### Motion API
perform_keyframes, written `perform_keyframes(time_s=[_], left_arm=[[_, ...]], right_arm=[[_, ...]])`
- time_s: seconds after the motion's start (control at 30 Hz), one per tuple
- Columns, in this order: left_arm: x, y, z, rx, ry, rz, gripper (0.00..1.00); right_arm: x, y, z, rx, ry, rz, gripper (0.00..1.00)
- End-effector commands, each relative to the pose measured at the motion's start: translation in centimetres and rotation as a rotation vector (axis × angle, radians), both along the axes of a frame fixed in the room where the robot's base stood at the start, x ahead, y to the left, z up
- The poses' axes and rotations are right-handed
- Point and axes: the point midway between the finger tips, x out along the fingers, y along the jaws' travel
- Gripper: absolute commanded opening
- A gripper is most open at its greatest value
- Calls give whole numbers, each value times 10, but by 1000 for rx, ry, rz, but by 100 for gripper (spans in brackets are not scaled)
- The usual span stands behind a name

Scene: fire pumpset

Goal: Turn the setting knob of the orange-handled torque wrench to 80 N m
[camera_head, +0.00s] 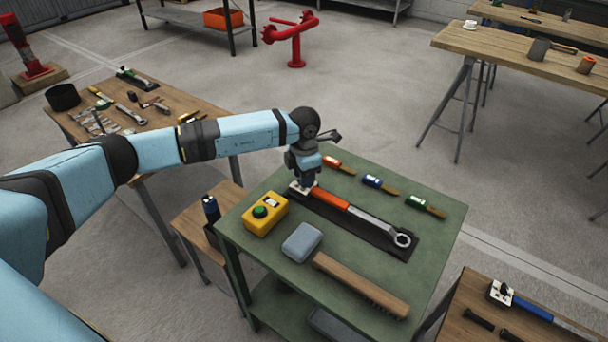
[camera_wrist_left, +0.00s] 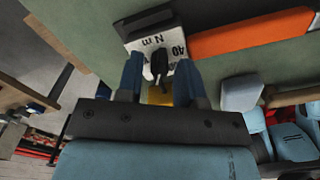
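The orange-handled torque wrench (camera_head: 338,204) lies on a dark mat on the green table, its ring end to the right. A small black knob (camera_wrist_left: 159,63) stands on the plate. My left gripper (camera_head: 305,182) is over the plate at the handle's left end. In the left wrist view its two blue fingers (camera_wrist_left: 159,78) are apart, one on each side of the knob, with gaps showing. Whether a fingertip touches it I cannot tell. My right gripper is not in view.
On the green table (camera_head: 410,276), a yellow box with a green button (camera_head: 265,214) and a grey-headed mallet (camera_head: 302,243) lie close to the wrench. Several small coloured-handled tools (camera_head: 372,181) lie behind it. A blue-handled wrench (camera_head: 530,306) lies on the bench at lower right.

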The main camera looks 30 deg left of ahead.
Motion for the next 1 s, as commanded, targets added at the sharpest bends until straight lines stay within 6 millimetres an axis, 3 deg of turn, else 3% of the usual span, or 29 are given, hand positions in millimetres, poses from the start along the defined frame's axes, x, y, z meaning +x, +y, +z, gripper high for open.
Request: perform_keyframes(time_s=[0.17,0.6,0.8,1.0], left_arm=[[1,0,21,0,-4,0,34],[0,0,115,0,-4,0,34],[0,0,135,0,-2,0,34],[0,0,138,0,0,0,34]], right_arm=[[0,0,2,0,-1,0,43],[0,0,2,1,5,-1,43],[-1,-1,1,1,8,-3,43],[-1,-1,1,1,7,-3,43]])
